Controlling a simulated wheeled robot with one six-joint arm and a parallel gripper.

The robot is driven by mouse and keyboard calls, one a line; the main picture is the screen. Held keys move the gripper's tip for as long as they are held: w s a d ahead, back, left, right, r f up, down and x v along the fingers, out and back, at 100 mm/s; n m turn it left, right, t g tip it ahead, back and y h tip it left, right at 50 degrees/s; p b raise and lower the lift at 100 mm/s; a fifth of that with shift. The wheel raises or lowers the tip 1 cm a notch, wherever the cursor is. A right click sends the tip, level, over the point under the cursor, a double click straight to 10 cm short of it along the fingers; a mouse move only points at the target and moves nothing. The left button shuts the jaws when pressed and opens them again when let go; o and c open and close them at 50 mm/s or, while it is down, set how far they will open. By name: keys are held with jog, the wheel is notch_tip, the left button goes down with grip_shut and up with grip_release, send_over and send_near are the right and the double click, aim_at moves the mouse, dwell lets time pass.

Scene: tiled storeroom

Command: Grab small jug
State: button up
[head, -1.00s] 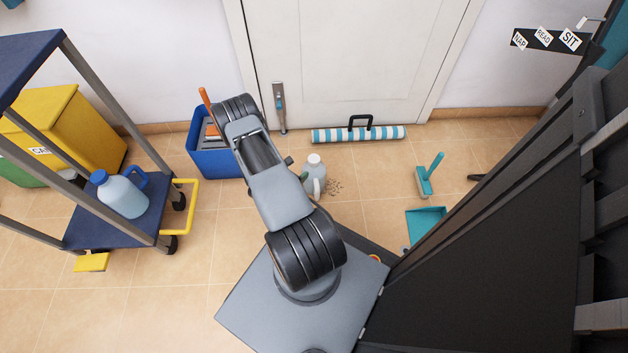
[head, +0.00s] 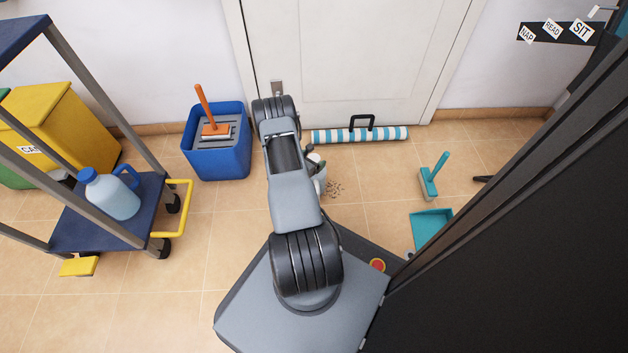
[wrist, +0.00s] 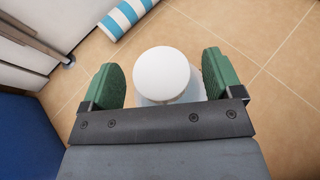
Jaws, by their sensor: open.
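The small jug (head: 319,178) stands on the tiled floor in front of the door, partly hidden behind my arm in the head view. In the wrist view its round white cap (wrist: 162,73) sits between the two green fingers of my gripper (wrist: 159,76), seen from above. There is a gap on each side of the cap. My gripper is open and holds nothing. Most of the jug's body is hidden under the cap and the gripper bar. In the head view my gripper is mostly hidden by my arm.
A blue bucket (head: 222,166) with an orange-handled tool stands left of my arm. A cart (head: 82,232) with a larger blue-capped jug (head: 110,196) is farther left. A striped roll (head: 335,136) lies at the door. A teal brush (head: 429,184), dustpan (head: 431,229) and dark cabinet are on the right.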

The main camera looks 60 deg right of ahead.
jog(key=shift+d+f, duration=0.1)
jog(key=shift+d, duration=0.25)
grip_shut()
jog(key=shift+d, duration=0.1)
dwell(0.8)
